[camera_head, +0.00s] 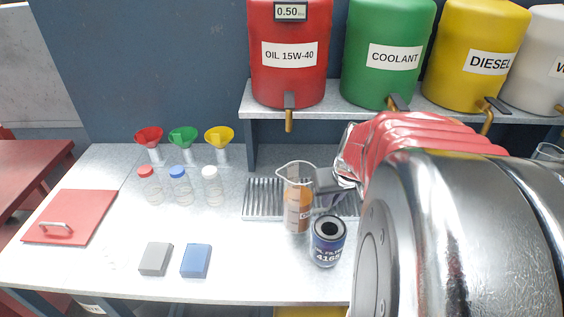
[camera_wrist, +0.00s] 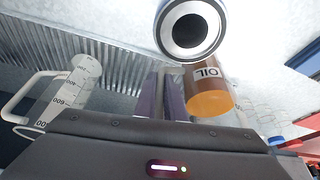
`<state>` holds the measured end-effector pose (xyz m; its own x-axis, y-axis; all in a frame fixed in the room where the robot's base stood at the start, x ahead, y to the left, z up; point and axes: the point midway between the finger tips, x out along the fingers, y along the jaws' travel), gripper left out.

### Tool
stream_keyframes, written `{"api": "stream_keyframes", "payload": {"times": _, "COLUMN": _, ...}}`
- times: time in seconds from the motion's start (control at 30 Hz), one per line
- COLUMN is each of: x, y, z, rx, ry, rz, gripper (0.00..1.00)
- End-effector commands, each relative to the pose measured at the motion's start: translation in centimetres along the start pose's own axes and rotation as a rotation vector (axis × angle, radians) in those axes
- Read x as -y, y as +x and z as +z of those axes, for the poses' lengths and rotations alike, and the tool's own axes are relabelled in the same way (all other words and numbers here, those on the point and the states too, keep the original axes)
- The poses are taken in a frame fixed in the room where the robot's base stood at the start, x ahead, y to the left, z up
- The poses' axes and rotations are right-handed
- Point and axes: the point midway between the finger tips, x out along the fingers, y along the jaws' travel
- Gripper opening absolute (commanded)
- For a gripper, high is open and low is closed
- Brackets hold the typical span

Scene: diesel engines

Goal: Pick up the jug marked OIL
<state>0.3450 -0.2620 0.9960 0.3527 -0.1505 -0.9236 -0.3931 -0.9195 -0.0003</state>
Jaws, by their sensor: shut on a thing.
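The jug marked OIL (camera_head: 296,211) is clear, with amber liquid in its lower part, and looks upright at the front of the metal grate. It also shows in the wrist view (camera_wrist: 210,98), with its label upside down there. My gripper (camera_head: 328,188) is at the jug's right side, where the handle is, and is shut on it. In the wrist view the fingers (camera_wrist: 163,98) are beside the jug's handle; the exact contact is hard to see. I cannot tell whether the jug's base touches the bench.
An oil filter can (camera_head: 328,243) stands close in front of the jug. A clear graduated jug (camera_wrist: 68,92) shows at left in the wrist view. Funnels (camera_head: 183,140), capped bottles (camera_head: 180,188) and two blocks (camera_head: 175,260) are to the left.

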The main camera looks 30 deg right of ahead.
Motion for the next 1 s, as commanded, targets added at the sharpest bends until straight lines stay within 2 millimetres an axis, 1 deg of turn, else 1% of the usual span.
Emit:
{"api": "stream_keyframes", "payload": {"times": 0.1, "x": 0.0, "y": -1.2, "z": -0.6, "rx": -0.004, "ry": -0.001, "rz": 0.002, "gripper": 0.0}}
{"api": "stream_keyframes", "payload": {"times": 1.0, "x": 0.0, "y": -9.0, "z": -3.8, "rx": -0.004, "ry": 0.0, "rz": 0.001, "gripper": 0.0}}
